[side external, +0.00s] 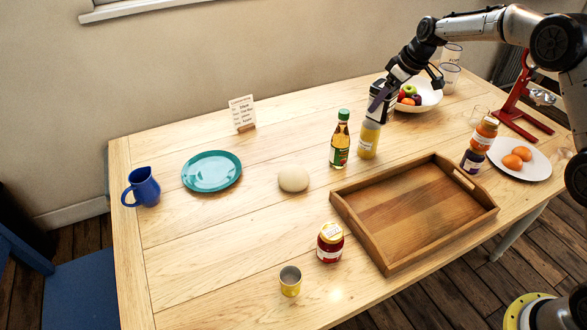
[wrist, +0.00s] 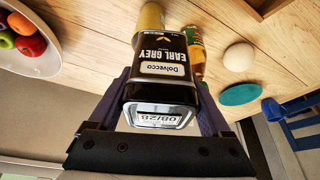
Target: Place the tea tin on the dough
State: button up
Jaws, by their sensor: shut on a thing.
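The tea tin (wrist: 163,72) is black with an Earl Grey label. My gripper (wrist: 165,98) is shut on it, with one finger on each side. In the side external view the dark tin (side external: 378,101) sits upright between my fingers, in line with a jar of yellow contents just below it. I cannot tell whether the tin touches that jar. The dough (side external: 293,178) is a pale round ball on the table, left of and nearer the camera than my gripper. It also shows in the wrist view (wrist: 240,56), clear of the tin.
A yellow jar (side external: 368,141) and an oil bottle (side external: 340,140) stand between my gripper and the dough. A wooden tray (side external: 356,222), red jar (side external: 330,243) and small can (side external: 290,281) are nearer the camera. A teal plate (side external: 211,172) lies left of the dough; fruit bowl (side external: 428,97) behind.

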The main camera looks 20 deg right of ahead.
jog(key=s+a+r+n, duration=0.1)
jog(key=s+a+n, duration=0.1)
jog(key=s+a, duration=0.35)
jog(key=s+a+r+n+g+y, duration=0.1)
jog(key=s+a, duration=0.1)
jog(key=a, duration=0.7)
jog(key=s+a+r+n, duration=0.1)
jog(key=s+a+n, duration=0.1)
jog(key=s+a, duration=0.35)
send_over(293, 169)
notch_tip(293, 169, down, 10)
jog(key=shift+r, duration=0.1)
jog(key=shift+f, duration=1.6)
jog(key=shift+f, duration=0.1)
jog(key=o, duration=1.4)
jog(key=shift+f, duration=0.1)
jog(key=shift+o, duration=0.2)
